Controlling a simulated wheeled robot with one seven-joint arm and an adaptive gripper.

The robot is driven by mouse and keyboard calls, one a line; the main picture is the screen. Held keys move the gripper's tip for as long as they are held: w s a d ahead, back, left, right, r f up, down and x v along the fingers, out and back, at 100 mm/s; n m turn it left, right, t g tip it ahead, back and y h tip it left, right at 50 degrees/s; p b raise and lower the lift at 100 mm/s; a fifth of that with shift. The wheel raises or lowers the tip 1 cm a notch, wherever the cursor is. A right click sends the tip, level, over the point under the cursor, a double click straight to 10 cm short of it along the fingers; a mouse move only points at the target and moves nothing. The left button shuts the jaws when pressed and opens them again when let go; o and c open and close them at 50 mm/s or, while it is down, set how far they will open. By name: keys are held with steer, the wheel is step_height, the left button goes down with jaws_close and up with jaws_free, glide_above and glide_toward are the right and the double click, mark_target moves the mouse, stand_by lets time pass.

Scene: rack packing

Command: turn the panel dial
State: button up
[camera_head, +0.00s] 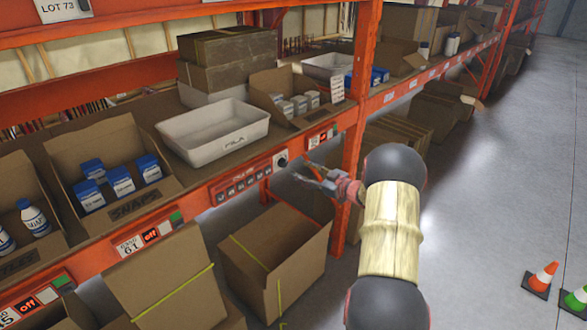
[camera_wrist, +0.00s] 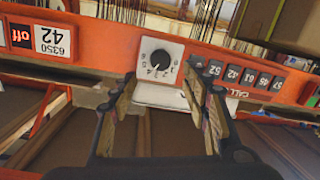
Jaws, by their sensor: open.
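The panel dial is a dark round knob on a white square plate with numbers around it, set in the orange shelf beam. In the wrist view the dial (camera_wrist: 159,60) is just beyond the fingertips, near the upper middle, with its plate tilted. In the head view the dial (camera_head: 282,161) is at the right end of the panel (camera_head: 240,182). My gripper (camera_head: 318,175) is to the right of the dial in the head view, apart from it. In the wrist view my gripper (camera_wrist: 160,88) is open and empty, with its two fingers framing the dial from below.
A white bin (camera_head: 213,133) stands on the shelf above the panel. Cardboard boxes of blue and white bottles (camera_head: 110,170) are at left. An open carton (camera_head: 275,260) stands below the beam. An orange upright (camera_head: 357,130) is close behind my gripper. Cones (camera_head: 541,279) stand on the floor at right.

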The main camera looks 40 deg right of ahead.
steer(key=s, duration=0.4)
steer(key=shift+d+r, duration=0.15)
steer(key=shift+d, duration=0.1)
